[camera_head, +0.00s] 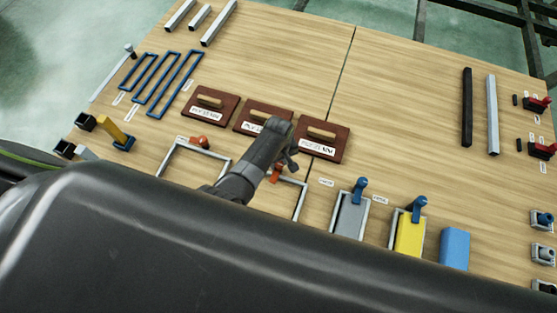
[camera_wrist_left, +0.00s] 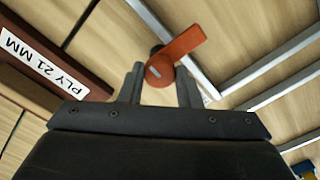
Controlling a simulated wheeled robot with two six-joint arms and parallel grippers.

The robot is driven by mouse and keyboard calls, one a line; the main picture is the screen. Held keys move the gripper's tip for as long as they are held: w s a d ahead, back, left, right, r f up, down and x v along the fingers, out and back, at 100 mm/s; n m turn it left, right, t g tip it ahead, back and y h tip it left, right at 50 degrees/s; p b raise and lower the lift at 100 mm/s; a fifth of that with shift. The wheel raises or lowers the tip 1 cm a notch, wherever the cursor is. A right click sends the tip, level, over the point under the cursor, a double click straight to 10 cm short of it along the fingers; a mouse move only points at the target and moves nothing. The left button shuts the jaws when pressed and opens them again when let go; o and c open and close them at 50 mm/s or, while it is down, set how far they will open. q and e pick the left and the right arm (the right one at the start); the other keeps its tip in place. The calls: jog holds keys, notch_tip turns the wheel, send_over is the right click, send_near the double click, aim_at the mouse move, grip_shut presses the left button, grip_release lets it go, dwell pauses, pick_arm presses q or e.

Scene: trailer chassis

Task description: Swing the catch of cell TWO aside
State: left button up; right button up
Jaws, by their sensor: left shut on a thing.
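An orange catch (camera_head: 277,173) sits at the top edge of the right one of two pale frames on the board, partly hidden by my left gripper (camera_head: 288,158). In the left wrist view this catch (camera_wrist_left: 176,56) lies between the fingertips of the same gripper (camera_wrist_left: 160,84), which is shut on its round hub. Its lever points to the upper right there. A second orange catch (camera_head: 200,142) sits on the left frame. Two blue catches, one (camera_head: 360,187) over a grey block and one (camera_head: 416,206) over a yellow block, stand to the right. The cell labels are too small to read.
Brown plates with wooden handles, one of them (camera_head: 325,139) just right of my gripper, lie behind the frames. A blue block (camera_head: 454,249) lies at the right. Black and grey bars (camera_head: 467,108) lie further back. My dark arm fills the foreground.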

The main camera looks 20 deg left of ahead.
pick_arm(q)
jog(key=shift+r+m+p, duration=0.2)
jog(key=shift+m+p, duration=0.55)
jog(key=shift+m, duration=0.25)
jog(key=shift+m+p, duration=0.5)
jog(key=shift+m, duration=0.3)
jog(key=shift+m+p, duration=0.45)
jog(key=shift+m, duration=0.55)
jog(key=shift+f+m+p, duration=0.1)
jog(key=shift+m+p, duration=0.3)
jog(key=shift+m, duration=1.4)
jog(key=m+p, duration=0.1)
jog(key=m, duration=0.2)
jog(key=shift+m, duration=0.3)
jog(key=m+p, duration=0.1)
jog(key=m, duration=0.3)
jog(key=shift+f+m, duration=0.1)
jog(key=shift+m, duration=0.2)
pick_arm(e)
jog(key=r, duration=0.2)
jog(key=s+r, duration=0.1)
jog(key=r, duration=0.2)
jog(key=shift+s+a+r, duration=0.1)
jog(key=shift+s+r, duration=0.2)
